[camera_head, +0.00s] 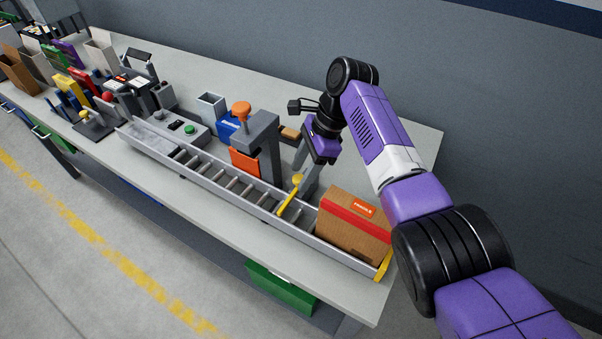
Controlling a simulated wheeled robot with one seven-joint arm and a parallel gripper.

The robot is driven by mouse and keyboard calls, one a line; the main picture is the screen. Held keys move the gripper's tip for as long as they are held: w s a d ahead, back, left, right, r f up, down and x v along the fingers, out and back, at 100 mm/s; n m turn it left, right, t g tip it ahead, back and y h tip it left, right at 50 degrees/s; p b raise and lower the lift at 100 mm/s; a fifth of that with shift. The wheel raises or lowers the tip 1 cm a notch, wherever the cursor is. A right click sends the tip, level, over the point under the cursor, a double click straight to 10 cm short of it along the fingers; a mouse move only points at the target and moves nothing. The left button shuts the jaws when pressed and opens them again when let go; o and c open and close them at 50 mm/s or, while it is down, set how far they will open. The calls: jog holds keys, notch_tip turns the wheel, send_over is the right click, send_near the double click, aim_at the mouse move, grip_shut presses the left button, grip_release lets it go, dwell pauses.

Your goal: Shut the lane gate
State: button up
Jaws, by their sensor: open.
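A roller lane (225,178) in a grey channel runs along the front of the table. A yellow bar with a round knob (297,180) stands at the lane, slanting across it just left of a cardboard box; it looks like the lane gate. My gripper (304,178) points down with its fingers apart, right at the yellow knob. I cannot tell whether a finger touches it. The cardboard box (350,229) with red tape sits on the lane's right end. A yellow stop (383,265) is at that end.
A grey post (262,138) with an orange knob and orange panel stands over the lane, left of my gripper. A control box with a green button (190,129) is farther left. Bins and tools crowd the table's far left. The table's back right is clear.

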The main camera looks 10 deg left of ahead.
jog(key=v, duration=0.6)
jog(key=shift+r+b, duration=0.4)
jog(key=shift+d, duration=0.25)
